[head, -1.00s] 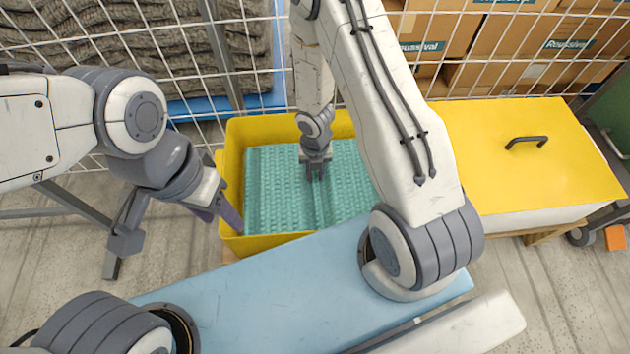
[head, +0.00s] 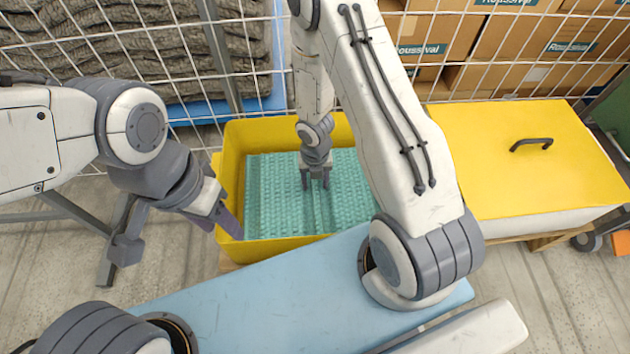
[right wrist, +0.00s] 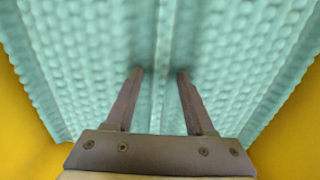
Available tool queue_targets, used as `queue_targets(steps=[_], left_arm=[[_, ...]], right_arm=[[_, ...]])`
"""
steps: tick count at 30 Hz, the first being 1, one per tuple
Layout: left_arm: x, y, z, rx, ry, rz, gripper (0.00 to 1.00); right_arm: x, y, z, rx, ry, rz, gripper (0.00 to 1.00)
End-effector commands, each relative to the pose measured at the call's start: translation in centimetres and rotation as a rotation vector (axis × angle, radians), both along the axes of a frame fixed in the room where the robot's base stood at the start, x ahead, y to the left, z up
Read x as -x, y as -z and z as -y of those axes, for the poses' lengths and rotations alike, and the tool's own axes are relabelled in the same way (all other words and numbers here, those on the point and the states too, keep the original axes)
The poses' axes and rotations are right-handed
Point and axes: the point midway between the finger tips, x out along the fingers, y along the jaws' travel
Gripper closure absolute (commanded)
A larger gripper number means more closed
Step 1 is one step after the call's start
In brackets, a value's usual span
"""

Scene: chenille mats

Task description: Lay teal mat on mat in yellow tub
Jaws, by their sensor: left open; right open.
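The teal mat (head: 270,205) lies spread, bumpy side up, inside the yellow tub (head: 232,150). A raised ridge runs along its middle. The mat also fills most of the right wrist view (right wrist: 235,60). Anything under it is hidden. My right gripper (head: 315,187) is open, pointing down over the ridge. In the right wrist view its two fingers (right wrist: 160,72) stand apart on either side of the ridge, with nothing clearly held; I cannot tell whether they touch the mat. My left gripper (head: 226,225) is open at the tub's left wall, partly hidden.
A box with a yellow lid and dark handle (head: 531,144) stands right of the tub. A white wire mesh (head: 330,12) stands behind the tub, with stacked grey mats (head: 120,50) and cardboard boxes (head: 530,50) beyond it.

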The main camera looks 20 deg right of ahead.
Motion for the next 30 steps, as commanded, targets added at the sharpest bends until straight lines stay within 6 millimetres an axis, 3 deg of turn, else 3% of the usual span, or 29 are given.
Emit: queue_targets(steps=[5,21,30], left_arm=[[0.0,-1.7,0.0,0.000,0.000,0.000,0.50],[0.0,-10.1,0.0,0.000,0.000,0.000,0.50],[0.0,-12.2,0.0,0.000,0.000,0.000,0.50]], right_arm=[[0.0,-1.7,0.0,0.000,0.000,0.000,0.46],[0.0,-10.1,0.0,0.000,0.000,0.000,0.46],[0.0,-12.2,0.0,0.001,0.000,0.001,0.46]])
